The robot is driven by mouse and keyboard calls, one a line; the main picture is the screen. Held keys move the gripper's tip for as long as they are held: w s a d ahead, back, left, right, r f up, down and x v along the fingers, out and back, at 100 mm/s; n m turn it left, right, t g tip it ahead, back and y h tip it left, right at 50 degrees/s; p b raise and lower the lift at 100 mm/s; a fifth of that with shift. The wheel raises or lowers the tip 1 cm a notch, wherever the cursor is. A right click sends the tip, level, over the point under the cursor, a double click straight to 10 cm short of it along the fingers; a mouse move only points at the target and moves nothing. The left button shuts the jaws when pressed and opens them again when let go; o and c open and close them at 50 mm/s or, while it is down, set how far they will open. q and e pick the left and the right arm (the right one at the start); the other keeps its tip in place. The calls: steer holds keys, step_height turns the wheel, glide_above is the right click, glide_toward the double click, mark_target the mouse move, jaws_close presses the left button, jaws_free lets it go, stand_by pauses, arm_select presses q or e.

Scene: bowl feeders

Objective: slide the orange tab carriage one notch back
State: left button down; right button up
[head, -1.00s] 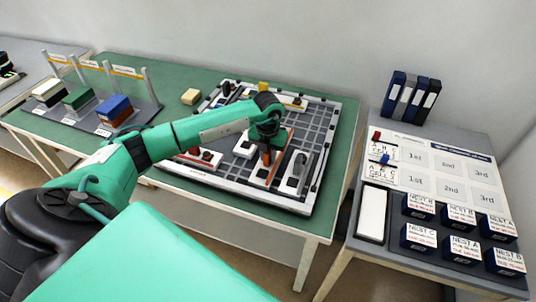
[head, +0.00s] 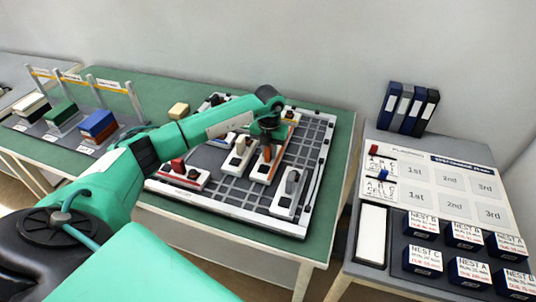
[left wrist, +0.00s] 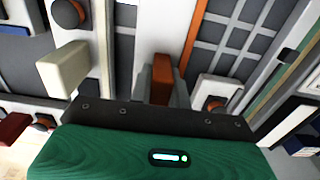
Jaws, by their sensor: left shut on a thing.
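In the left wrist view the left gripper (left wrist: 161,88) is shut on the upright orange tab (left wrist: 161,72), with a finger on each side. The orange strip also shows beyond it in that view. The gripper hides part of the carriage in the head view. My right gripper is not in view.
White carriages stand close by, at left (head: 239,155) and right (head: 288,190). A red-tabbed carriage (head: 184,174) sits at the board's left front. The board (head: 238,205) has open grid in front of the orange carriage. A tan block (head: 178,110) lies behind-left.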

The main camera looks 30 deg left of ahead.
arm_select(q)
steer(key=c, duration=1.7)
jaws_free()
steer(key=o, duration=0.4)
steer(key=shift+r, duration=0.1)
step_height(320, 180, up, 14)
steer(key=shift+f+b, duration=0.2)
steer(key=shift+b, duration=1)
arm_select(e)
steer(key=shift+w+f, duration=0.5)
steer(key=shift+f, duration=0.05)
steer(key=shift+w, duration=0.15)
